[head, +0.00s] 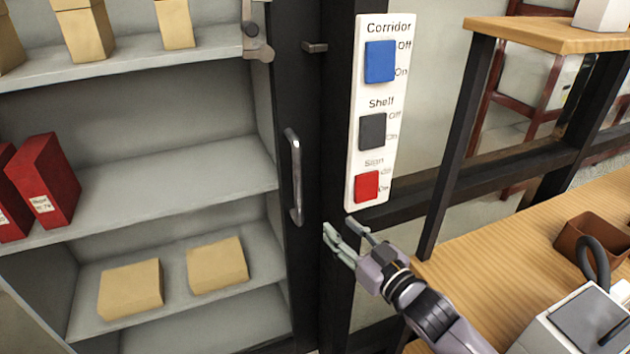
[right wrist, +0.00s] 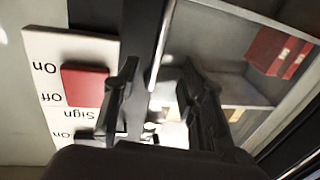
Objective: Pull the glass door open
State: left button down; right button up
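The glass door covers the shelf cabinet; its dark frame (head: 306,120) runs down the cabinet's right side, and the clear pane is hard to make out. A silver vertical handle (head: 293,178) is fixed on that frame. My right gripper (head: 340,229) is open and empty, just right of and below the handle's lower end, apart from it. In the right wrist view the two dark fingers (right wrist: 158,82) are spread, and a pale bar (right wrist: 160,45), apparently the handle, lies beyond the gap between them. My left gripper is not in view.
A white switch panel (head: 377,145) with blue, black and red switches stands right above my right gripper. A wooden table (head: 500,250) with a brown container (head: 590,243) is at the right. Red box files (head: 45,180) and tan boxes (head: 130,288) stand on the shelves.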

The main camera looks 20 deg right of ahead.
aim_at(301, 190)
jog(key=p+x, duration=0.1)
jog(key=x, duration=0.9)
jog(key=p+x, duration=0.1)
jog(key=x, duration=0.5)
jog(key=shift+a+r+p, duration=0.2)
jog(key=shift+r+p, duration=0.05)
jog(key=shift+p, duration=0.05)
jog(key=shift+w+a, duration=0.2)
jog(key=shift+w, duration=0.45)
jog(key=shift+c, duration=0.5)
grip_shut()
